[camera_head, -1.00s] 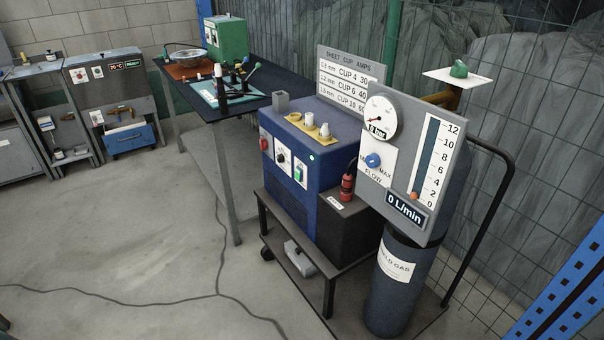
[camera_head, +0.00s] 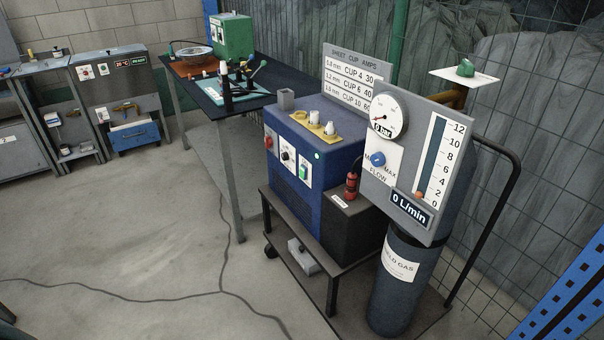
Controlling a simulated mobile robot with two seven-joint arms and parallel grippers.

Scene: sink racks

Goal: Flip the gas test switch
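Neither of my grippers is in view. A blue welding machine (camera_head: 308,198) stands on a dark cart. Its front panel carries a red knob (camera_head: 268,142), a dial with a black knob (camera_head: 287,155) and a green rocker switch (camera_head: 303,170). A small green lamp (camera_head: 317,156) glows on its upper front edge. No label reading gas test is legible, so I cannot tell which control is the gas test switch. The flow panel (camera_head: 413,165) holds a round gauge (camera_head: 384,116) reading 0 bar, a blue flow knob (camera_head: 377,160) and a 0 L/min display (camera_head: 409,208).
A dark gas cylinder (camera_head: 394,285) stands on the cart (camera_head: 330,268) at right. A dark-topped table (camera_head: 206,98) stands behind left, and a blue perforated upright (camera_head: 570,295) is at the lower right. Cables (camera_head: 150,298) cross the otherwise open floor at left.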

